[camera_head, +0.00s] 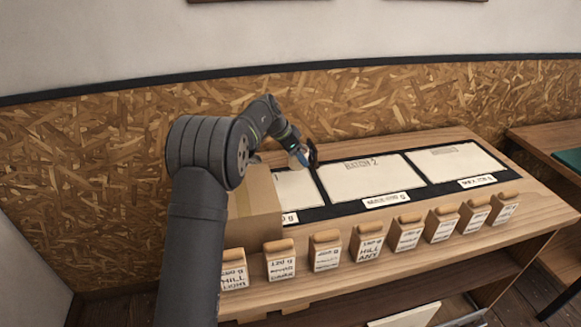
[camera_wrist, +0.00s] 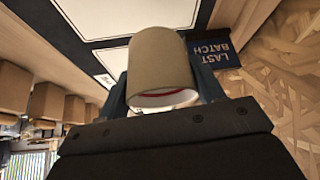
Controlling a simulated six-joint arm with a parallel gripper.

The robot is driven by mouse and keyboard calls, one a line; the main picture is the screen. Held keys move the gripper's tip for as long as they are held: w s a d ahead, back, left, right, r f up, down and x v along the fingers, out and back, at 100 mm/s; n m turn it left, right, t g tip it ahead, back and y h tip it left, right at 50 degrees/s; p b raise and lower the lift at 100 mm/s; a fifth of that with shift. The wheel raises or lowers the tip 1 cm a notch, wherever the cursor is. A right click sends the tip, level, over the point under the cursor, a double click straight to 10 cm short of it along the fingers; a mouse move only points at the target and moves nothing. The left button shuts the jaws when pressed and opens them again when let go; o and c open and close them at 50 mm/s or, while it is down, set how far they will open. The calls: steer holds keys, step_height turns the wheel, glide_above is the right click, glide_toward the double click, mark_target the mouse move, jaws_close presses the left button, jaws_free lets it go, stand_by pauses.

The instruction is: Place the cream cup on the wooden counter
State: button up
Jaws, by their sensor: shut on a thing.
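In the wrist view, a cream cup (camera_wrist: 160,62) sits between the two fingers of my gripper (camera_wrist: 165,90). The gripper is shut on it. The cup's open mouth faces the camera, and a red line shows inside its rim. In the head view, my gripper (camera_head: 304,155) is over the back left part of the wooden counter (camera_head: 537,212), near the dark mat. The cup cannot be made out clearly there. Whether it touches the counter cannot be told.
A dark mat holds pale panels, one marked BATCH 2 (camera_head: 362,178). Several labelled bags (camera_head: 367,242) line the counter's front. A cardboard box (camera_head: 253,208) stands at the left, beside my arm. A dark LAST BATCH sign (camera_wrist: 215,50) shows in the wrist view.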

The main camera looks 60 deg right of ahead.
steer(key=w+f, duration=0.1)
steer(key=w, duration=0.1)
steer(key=w+f, duration=0.2)
steer(key=w, duration=0.1)
steer(key=shift+w+d+f, duration=0.25)
steer(key=shift+w+d, duration=0.1)
steer(key=shift+d, duration=0.05)
steer(key=shift+f, duration=1.95)
steer(key=shift+f, duration=0.15)
steer(key=o, duration=1)
steer(key=shift+r, duration=0.25)
steer(key=v, duration=1.2)
steer(key=shift+f, duration=0.1)
